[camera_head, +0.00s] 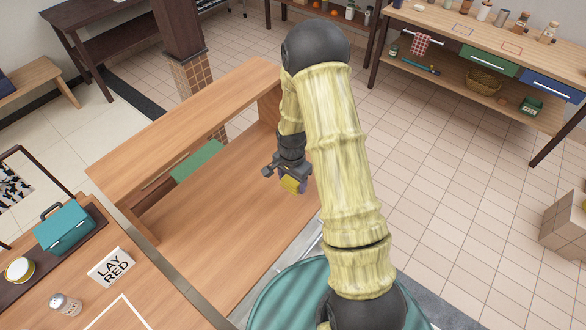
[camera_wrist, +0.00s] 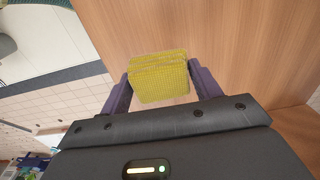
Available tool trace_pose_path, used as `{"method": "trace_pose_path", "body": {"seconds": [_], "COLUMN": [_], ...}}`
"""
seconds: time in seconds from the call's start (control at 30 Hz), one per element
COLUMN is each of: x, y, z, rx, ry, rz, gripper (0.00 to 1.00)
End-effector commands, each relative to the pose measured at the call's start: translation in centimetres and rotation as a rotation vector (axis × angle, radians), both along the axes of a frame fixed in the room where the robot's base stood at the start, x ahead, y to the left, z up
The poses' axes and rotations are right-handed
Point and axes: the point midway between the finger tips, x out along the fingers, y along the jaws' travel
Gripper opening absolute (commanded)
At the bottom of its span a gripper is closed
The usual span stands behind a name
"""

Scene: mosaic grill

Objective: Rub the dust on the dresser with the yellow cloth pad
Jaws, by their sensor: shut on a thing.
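The yellow cloth pad (camera_wrist: 160,82) is between my gripper's two purple fingers in the wrist view. In the head view the pad (camera_head: 291,185) shows small below the jaws. My gripper (camera_head: 283,172) is shut on the pad, over the lower wooden surface of the dresser (camera_head: 220,235). I cannot tell whether the pad touches the wood. The wrist view shows plain wood (camera_wrist: 220,40) behind the pad. I see no dust on the wood that shows. My arm hides part of the dresser's right side.
A raised wooden shelf (camera_head: 185,105) runs along the dresser's back, with a green panel (camera_head: 197,160) under it. A tiled pillar (camera_head: 198,85) stands behind. At lower left a counter holds a teal box (camera_head: 65,228), a sign (camera_head: 111,266) and a jar (camera_head: 65,303).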

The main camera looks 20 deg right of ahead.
Motion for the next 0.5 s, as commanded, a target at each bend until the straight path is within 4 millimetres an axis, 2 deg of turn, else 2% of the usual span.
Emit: {"method": "trace_pose_path", "body": {"seconds": [0.03,0.3,0.5], "x": [0.0,0.0,0.0], "y": [0.0,-0.3,-0.4], "z": [0.8,3.1,3.7], "rx": [0.0,-0.001,-0.001], "ry": [-0.001,0.001,0.001], "rz": [0.0,-0.008,-0.007], "gripper": [0.38,0.38,0.38]}}
